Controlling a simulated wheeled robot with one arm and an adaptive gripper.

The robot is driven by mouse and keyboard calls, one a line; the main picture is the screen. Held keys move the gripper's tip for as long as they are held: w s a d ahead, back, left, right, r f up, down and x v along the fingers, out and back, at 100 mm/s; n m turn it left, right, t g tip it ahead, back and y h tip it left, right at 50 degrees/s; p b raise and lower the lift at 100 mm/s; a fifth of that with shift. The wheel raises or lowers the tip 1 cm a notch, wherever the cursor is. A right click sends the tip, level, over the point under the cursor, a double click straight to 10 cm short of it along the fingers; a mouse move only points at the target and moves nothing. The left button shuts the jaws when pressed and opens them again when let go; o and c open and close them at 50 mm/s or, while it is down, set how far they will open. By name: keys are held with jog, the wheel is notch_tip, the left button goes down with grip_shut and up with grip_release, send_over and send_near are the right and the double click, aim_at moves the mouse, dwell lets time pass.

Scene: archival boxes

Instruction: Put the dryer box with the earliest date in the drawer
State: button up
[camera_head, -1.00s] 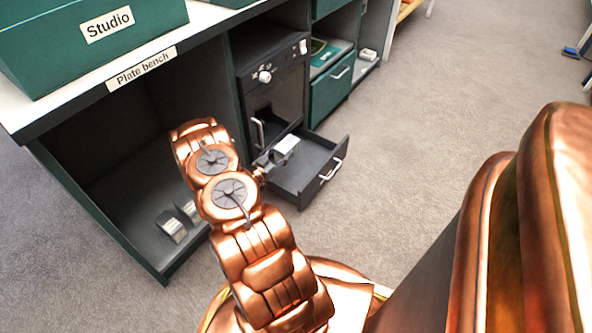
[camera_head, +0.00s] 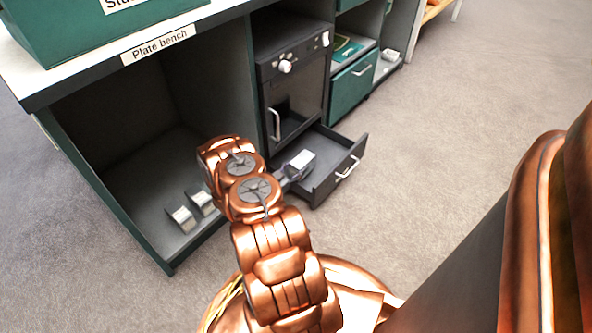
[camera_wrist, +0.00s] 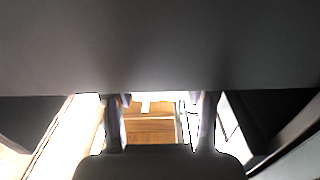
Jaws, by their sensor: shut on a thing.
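A small white-topped box (camera_head: 302,160) is held over the open dark grey drawer (camera_head: 352,166) under the oven-like unit. My gripper (camera_head: 291,174) is shut on this box from the left; my arm hides part of the fingers. I cannot tell whether the box touches the drawer floor. Two similar small boxes stand in the open bay at left, the nearer one (camera_head: 182,218) and the farther one (camera_head: 203,202). No date is readable on any box. In the wrist view, both fingers (camera_wrist: 161,122) show, with a brown surface between them.
The bench top, labelled "Plate bench" (camera_head: 158,45), carries a green box (camera_head: 60,38). A closed green drawer (camera_head: 352,88) is to the right. Carpet (camera_head: 440,130) at right is clear.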

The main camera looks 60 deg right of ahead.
jog(key=shift+f, duration=0.55)
jog(key=o, duration=1.4)
jog(key=shift+r, duration=0.1)
jog(key=shift+r, duration=0.4)
jog(key=shift+p+v, duration=0.55)
jog(key=shift+v, duration=0.3)
jog(key=p+v, duration=0.4)
jog(key=v, duration=0.6)
jog(key=shift+a, duration=0.2)
